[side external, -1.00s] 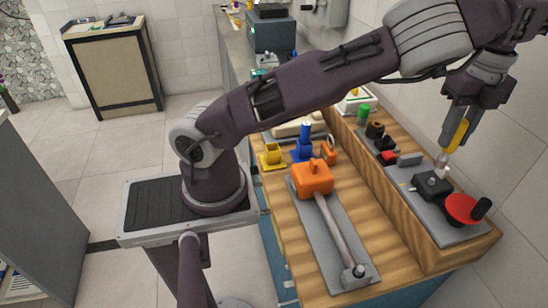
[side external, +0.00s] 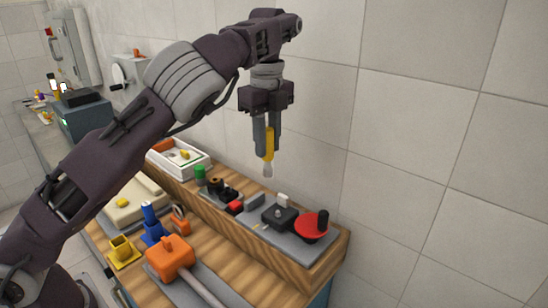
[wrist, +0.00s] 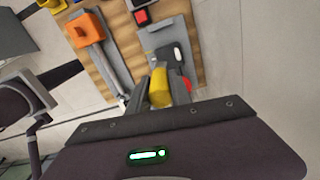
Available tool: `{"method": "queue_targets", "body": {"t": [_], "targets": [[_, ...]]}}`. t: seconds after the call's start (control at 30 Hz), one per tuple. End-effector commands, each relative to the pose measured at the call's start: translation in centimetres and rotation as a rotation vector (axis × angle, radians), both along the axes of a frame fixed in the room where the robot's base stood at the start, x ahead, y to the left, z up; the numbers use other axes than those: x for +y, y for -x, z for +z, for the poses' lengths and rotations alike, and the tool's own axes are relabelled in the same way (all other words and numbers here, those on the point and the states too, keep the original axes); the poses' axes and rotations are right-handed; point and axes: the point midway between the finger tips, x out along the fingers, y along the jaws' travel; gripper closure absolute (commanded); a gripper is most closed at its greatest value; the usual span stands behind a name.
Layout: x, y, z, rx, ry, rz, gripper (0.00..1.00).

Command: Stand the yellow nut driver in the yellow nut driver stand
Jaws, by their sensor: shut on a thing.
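The yellow nut driver (side external: 268,146) has a yellow handle and a pale metal socket end. My gripper (side external: 266,152) is shut on its handle and holds it near upright, socket end down, in the air above the raised wooden ledge. In the wrist view its yellow handle (wrist: 160,87) shows between the fingers; its lower end is hidden there. The yellow stand (side external: 122,251), a cup on a square yellow base, is on the lower wooden bench at lower left, well away from my gripper. A yellow piece (wrist: 53,5) at the wrist view's top edge may be this stand.
Beside the yellow stand are a blue holder (side external: 153,232) and an orange block (side external: 171,258) with a grey shaft. The ledge bears a grey plate with a black block (side external: 279,216) and red disc (side external: 311,228). A white tray (side external: 180,158) is behind. A tiled wall is close.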

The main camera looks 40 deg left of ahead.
Motion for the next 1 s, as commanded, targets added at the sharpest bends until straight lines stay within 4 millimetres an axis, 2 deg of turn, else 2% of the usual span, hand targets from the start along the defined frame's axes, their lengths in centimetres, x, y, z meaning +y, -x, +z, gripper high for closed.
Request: {"method": "queue_targets", "body": {"t": [0.23,0.37,0.5,0.6,0.7,0.8,1.0], "targets": [[7.0,2.0,1.1,-0.001,0.001,0.093,1.0],[12.4,4.8,1.7,-0.002,0.002,0.168,1.0],[18.9,10.1,1.9,-0.002,0.005,0.264,1.0],[22.5,14.5,1.8,-0.001,0.006,0.324,1.0],[24.8,18.5,1.4,-0.002,0.005,0.368,1.0],[26.1,21.8,1.0,-0.002,0.004,0.402,1.0],[27.3,26.6,0.1,-0.001,0.003,0.446,1.0]]}}
